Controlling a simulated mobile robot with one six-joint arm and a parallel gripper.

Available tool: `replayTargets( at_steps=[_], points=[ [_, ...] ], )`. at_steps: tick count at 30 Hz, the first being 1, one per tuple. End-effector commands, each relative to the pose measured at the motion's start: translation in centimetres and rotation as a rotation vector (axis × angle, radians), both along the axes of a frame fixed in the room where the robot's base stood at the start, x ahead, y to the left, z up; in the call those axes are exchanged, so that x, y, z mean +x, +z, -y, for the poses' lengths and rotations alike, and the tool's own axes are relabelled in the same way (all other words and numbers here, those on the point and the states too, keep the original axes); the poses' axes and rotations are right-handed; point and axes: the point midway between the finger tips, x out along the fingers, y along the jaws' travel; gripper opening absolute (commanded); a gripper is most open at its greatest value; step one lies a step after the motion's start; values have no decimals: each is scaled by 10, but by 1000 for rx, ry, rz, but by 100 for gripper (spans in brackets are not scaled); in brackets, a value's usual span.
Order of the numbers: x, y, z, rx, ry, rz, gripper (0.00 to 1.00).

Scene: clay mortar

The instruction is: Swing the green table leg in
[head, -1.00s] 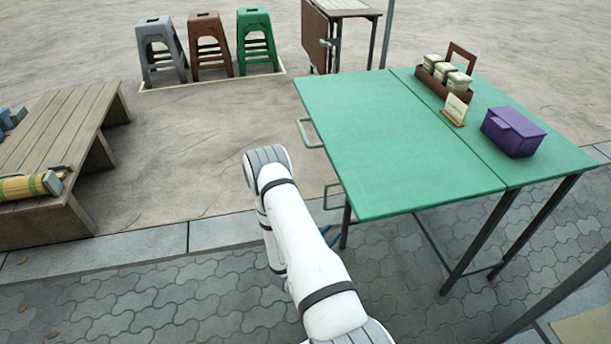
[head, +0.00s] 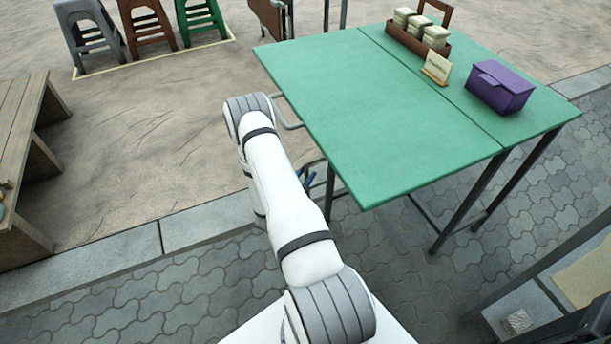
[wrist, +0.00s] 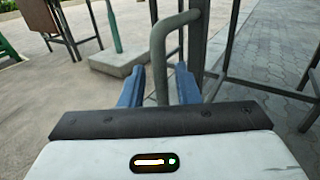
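The green-topped folding table (head: 370,120) stands to the right of my arm in the head view, with its leaf raised. Its near-left dark leg (head: 329,190) is upright under the leaf. In the wrist view a bent grey-green handle bar (wrist: 160,60) joins the leg post (wrist: 197,45). My gripper (wrist: 159,85) is open, with its blue fingers on either side of the bar and gaps visible at both sides. In the head view only a bit of the blue fingers (head: 308,178) shows beside the leg; my arm hides the rest.
Three stools (head: 148,25) stand at the back left. A wooden platform (head: 20,130) is at the left edge. Paving left of the table is clear.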

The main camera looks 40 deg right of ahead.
Motion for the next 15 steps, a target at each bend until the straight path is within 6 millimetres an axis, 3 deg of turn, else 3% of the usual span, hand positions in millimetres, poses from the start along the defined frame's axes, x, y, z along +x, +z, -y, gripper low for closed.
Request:
replayTargets(
  at_steps=[11, 15],
  points=[
    [3, 1, 8, 0, 0, -1, 29],
    [3, 0, 8, 0, 0, -1, 19]
  ],
)
